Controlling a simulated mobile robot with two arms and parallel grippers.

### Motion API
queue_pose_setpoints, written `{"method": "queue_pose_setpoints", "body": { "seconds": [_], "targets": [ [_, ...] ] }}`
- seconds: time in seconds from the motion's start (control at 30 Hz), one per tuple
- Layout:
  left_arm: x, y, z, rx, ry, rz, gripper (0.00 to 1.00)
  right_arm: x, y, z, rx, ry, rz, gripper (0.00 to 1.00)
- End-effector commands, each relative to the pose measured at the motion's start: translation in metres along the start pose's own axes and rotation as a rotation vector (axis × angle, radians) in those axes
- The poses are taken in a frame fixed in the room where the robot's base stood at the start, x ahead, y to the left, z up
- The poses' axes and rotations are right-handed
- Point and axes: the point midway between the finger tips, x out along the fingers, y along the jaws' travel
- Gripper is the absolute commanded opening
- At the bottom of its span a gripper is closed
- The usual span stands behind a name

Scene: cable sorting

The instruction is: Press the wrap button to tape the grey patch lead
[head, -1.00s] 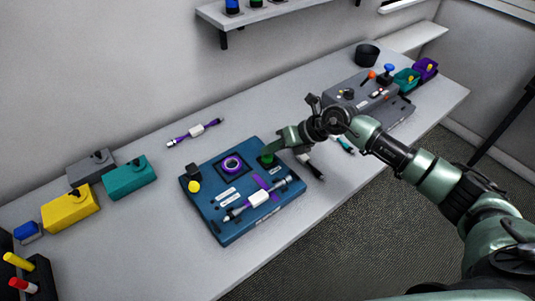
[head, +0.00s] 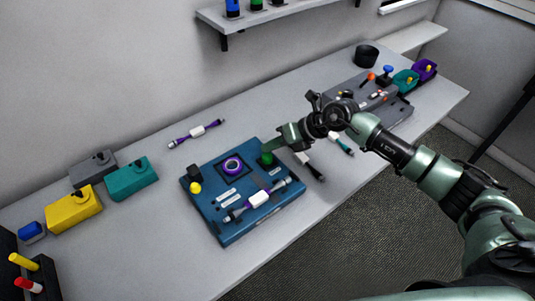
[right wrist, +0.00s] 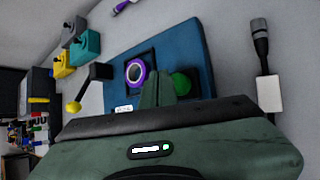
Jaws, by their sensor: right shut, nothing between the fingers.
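The blue wrap station (head: 225,228) lies on the table, with a green button (head: 266,159) at its far right corner. A lead with a white label (head: 258,199) and grey connector ends lies across its front part, with purple beside the label. A purple tape ring (head: 232,166) sits in a dark square recess. My right gripper (head: 272,147) is shut and empty, its tips at the green button. In the right wrist view the closed fingers (right wrist: 160,88) partly overlap the button (right wrist: 184,84); contact is unclear. My left gripper is out of view.
A yellow-knobbed lever (head: 195,187) stands on the station's left. Another lead (head: 312,168) lies right of it, partly under my arm, and a purple lead (head: 197,131) lies behind. Yellow (head: 72,210), teal (head: 131,180) and grey (head: 92,168) boxes stand left. A grey unit (head: 345,92) stands far right.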

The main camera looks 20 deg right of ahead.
Motion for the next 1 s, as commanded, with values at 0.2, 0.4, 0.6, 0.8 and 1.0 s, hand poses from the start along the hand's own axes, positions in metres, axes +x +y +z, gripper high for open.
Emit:
{"method": "queue_pose_setpoints", "body": {
  "seconds": [0.2, 0.4, 0.6, 0.8, 1.0],
  "targets": [
    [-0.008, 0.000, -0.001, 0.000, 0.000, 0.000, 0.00, -0.007, 0.005, 0.005, -0.001, -0.001, 0.000, 0.00],
    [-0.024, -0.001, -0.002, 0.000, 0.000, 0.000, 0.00, -0.021, 0.015, 0.016, -0.002, -0.001, 0.000, 0.00],
    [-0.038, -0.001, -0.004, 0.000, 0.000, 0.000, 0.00, -0.035, 0.025, 0.025, -0.002, 0.000, 0.000, 0.00],
    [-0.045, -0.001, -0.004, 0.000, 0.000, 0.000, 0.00, -0.043, 0.031, 0.031, 0.000, 0.001, 0.000, 0.00],
    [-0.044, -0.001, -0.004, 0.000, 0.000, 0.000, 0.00, -0.042, 0.030, 0.030, 0.000, 0.000, 0.000, 0.00]
  ]
}}
